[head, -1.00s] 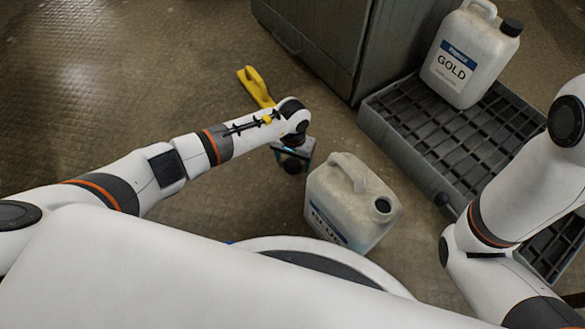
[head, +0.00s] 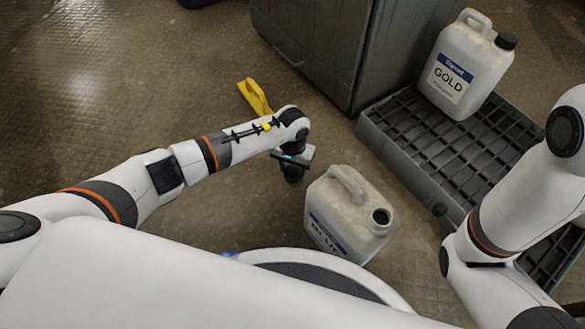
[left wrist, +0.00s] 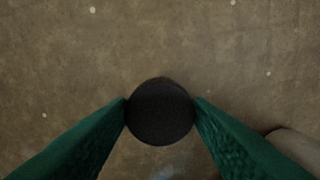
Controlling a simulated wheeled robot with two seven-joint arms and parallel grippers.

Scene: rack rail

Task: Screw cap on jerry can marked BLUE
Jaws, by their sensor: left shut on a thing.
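The jerry can marked BLUE (head: 335,215) stands upright on the floor in front of me in the head view. It is off-white, with a carry handle, and its dark round neck opening (head: 381,217) at the right of its top is uncovered. My left gripper (head: 291,164) is just left of the can and apart from it. It is shut on a round black cap, seen between the green fingers in the left wrist view; the cap (left wrist: 161,112) also shows as a dark shape below the fingers in the head view. My right gripper is out of view.
A jerry can marked GOLD (head: 462,70), with a black cap on, stands on a grey grated pallet (head: 430,130) at the right. A grey cabinet (head: 325,45) stands behind. A yellow object (head: 254,96) lies on the floor beyond my left arm. Floor at the left is clear.

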